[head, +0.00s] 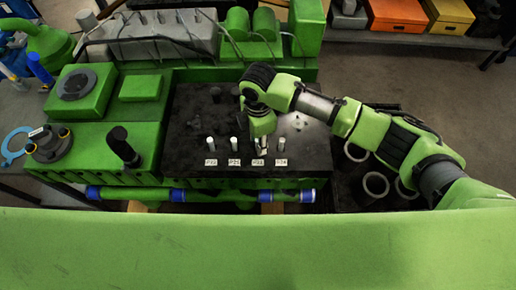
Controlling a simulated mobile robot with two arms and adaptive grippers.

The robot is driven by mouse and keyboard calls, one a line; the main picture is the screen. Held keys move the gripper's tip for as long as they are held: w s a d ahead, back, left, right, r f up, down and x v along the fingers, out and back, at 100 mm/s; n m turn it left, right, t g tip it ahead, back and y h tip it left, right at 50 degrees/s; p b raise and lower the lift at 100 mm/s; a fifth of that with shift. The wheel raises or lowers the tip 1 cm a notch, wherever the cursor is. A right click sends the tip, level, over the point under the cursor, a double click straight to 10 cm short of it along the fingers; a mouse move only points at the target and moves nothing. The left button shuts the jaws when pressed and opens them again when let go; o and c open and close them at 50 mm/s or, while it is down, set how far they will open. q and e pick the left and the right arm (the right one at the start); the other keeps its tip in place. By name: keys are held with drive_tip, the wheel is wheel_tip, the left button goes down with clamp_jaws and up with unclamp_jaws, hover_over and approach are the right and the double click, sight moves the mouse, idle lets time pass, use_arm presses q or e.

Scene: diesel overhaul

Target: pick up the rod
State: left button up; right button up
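Several short white-topped rods stand upright in a row on the black engine deck, each behind a small white label too small to read surely. The left one is a rod (210,144), then another rod (234,144), and at the right end a third rod (281,144). My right gripper (263,149) points down between the second and the right-end rod, above a label (258,162). The wrist and fingers hide the spot behind that label. I cannot tell whether the fingers are open or hold a rod. My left gripper is out of view.
The green engine block (100,150) surrounds the black deck (190,110). A dark post (122,146) rises left of the deck. A green pipe with blue ends (215,196) runs along the front. Grey rings (376,184) lie below my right arm.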

drive_tip(key=shift+f, duration=0.3)
clamp_jaws()
drive_tip(key=shift+r, duration=0.1)
